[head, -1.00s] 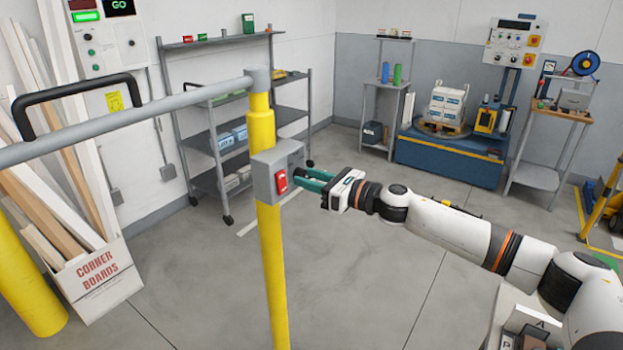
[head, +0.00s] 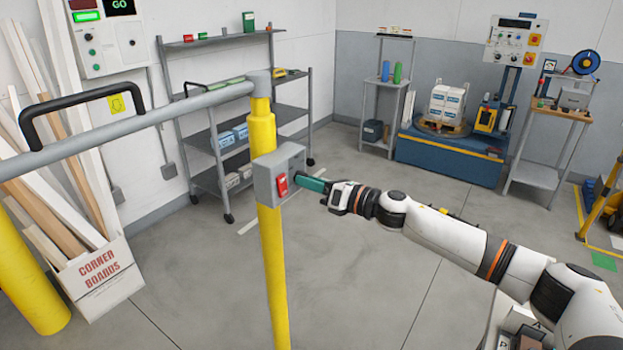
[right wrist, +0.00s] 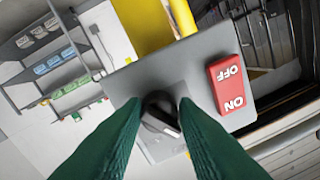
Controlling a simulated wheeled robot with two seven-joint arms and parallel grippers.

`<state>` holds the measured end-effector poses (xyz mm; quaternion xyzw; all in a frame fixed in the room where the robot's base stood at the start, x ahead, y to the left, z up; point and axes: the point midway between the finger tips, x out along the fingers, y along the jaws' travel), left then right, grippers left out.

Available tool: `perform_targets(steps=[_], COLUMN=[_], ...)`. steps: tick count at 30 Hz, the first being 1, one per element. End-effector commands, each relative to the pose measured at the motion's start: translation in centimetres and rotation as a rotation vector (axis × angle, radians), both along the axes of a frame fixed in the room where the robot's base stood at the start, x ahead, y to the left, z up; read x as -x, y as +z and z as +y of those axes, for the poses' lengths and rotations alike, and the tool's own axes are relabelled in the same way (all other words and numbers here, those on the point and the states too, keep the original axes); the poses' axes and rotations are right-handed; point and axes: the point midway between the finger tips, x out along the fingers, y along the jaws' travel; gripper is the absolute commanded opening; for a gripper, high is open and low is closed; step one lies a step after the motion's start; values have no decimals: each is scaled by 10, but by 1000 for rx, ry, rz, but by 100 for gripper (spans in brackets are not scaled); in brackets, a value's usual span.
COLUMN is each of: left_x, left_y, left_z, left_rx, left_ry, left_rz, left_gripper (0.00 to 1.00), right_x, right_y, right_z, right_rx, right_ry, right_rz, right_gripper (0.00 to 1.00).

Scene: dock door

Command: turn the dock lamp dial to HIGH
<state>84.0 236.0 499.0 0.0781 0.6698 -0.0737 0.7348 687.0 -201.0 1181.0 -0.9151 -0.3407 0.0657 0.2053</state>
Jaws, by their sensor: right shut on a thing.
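A grey switch box (head: 264,184) is mounted on a yellow post, and it also shows in the right wrist view (right wrist: 130,80). A black dial (right wrist: 160,118) with a pale pointer mark sits on its face. My right gripper (right wrist: 160,108) is shut on the dial, one green finger on each side. In the head view the right gripper (head: 300,181) reaches the box from the right and the dial is hidden. No dial markings are readable. A red rocker switch (right wrist: 229,84) marked ON and OFF is beside the dial. My left gripper is not in view.
The yellow post (head: 272,270) carries a grey rail (head: 130,122) running left. A carton of corner boards (head: 96,280) stands at the left. Shelving (head: 205,145) and a blue pallet machine (head: 448,160) stand behind.

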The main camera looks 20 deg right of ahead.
Motion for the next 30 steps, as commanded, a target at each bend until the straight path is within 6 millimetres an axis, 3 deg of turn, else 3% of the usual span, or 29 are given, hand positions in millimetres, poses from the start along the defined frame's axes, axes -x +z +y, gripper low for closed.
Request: perform_targets(steps=[30], left_x=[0], left_y=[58], left_z=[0], left_rx=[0], left_ry=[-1], left_rz=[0], left_gripper=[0], right_x=[1], right_y=[4], right_z=[2], right_rx=[-766], right_ry=[-2], right_rz=[597], right_gripper=[4])
